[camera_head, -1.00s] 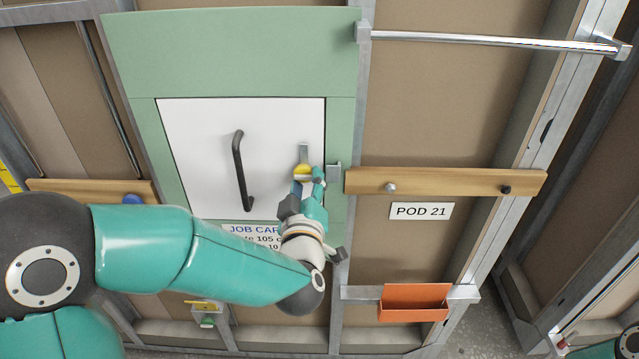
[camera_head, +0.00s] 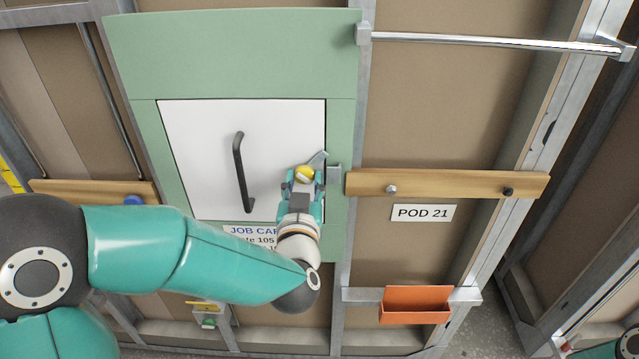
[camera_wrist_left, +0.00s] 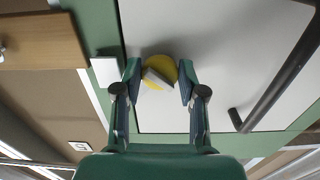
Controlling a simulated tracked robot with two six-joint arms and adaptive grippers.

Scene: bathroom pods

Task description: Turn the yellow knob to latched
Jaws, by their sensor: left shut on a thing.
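The yellow knob (camera_head: 305,173) sits at the right side of a white door panel (camera_head: 200,150). Its grey latch bar (camera_head: 319,157) slants up and to the right, its tip near the metal keeper (camera_head: 334,174) on the green frame. I cannot tell whether the bar touches the keeper. My left gripper (camera_head: 304,178) comes from below and is shut on the knob. In the left wrist view the knob (camera_wrist_left: 158,72) lies between the two fingers (camera_wrist_left: 158,78), with a pale bar across its face. My right gripper is not seen.
A black handle (camera_head: 240,170) stands left of the knob. A wooden rail (camera_head: 440,183) with pegs, a POD 21 sign (camera_head: 422,213) and an orange tray (camera_head: 415,315) are to the right. A job card (camera_head: 250,231) is partly hidden by my left arm.

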